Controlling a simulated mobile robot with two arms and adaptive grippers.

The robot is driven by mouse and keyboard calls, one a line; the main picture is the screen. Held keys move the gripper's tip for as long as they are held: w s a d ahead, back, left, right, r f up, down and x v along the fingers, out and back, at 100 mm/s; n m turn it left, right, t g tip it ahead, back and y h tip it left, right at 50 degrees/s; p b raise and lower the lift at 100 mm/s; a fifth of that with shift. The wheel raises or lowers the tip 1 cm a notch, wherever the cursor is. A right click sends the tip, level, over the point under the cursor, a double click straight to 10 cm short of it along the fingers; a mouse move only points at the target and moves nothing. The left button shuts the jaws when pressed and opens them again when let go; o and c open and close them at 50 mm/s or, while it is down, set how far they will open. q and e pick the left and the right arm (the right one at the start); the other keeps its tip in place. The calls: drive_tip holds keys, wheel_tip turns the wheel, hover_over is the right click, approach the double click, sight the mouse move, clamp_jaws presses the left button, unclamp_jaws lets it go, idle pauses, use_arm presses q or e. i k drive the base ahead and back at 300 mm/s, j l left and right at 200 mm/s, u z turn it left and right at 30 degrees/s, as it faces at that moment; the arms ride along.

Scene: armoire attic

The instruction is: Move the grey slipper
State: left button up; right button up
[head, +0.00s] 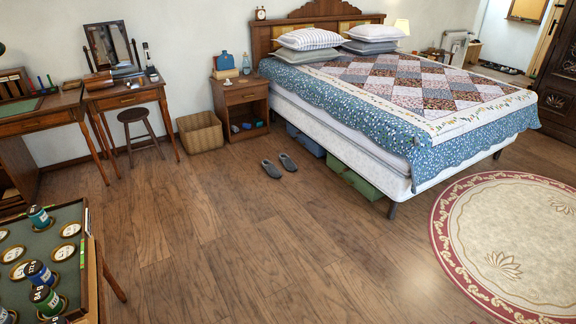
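Two grey slippers lie side by side on the wooden floor, left of the bed and in front of the nightstand. The left grey slipper (271,169) is a little nearer to me than the right grey slipper (288,162). They look apart, with a narrow gap between them. Neither of my grippers shows in the head view.
The bed (343,158) has green and blue boxes (352,181) under it. A nightstand (241,97), wicker basket (200,132), stool (141,131) and desks line the wall. A games table (92,262) stands at near left, a round rug (470,262) at right. The middle floor is clear.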

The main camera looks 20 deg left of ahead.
sight(289, 164)
drive_tip(key=i+j+u, duration=0.3)
drive_tip(key=i+u, duration=0.2)
drive_tip(key=i, duration=0.15)
drive_tip(key=i+u, duration=0.45)
drive_tip(key=i, duration=0.25)
drive_tip(key=i+l+u, duration=0.15)
drive_tip(key=i+u, duration=0.35)
drive_tip(key=i, duration=0.15)
drive_tip(key=i+j+u, duration=0.15)
drive_tip(key=i, duration=2)
drive_tip(key=i+z, duration=0.9)
drive_tip(key=i+j+z, duration=0.65)
drive_tip(key=z, duration=0.2)
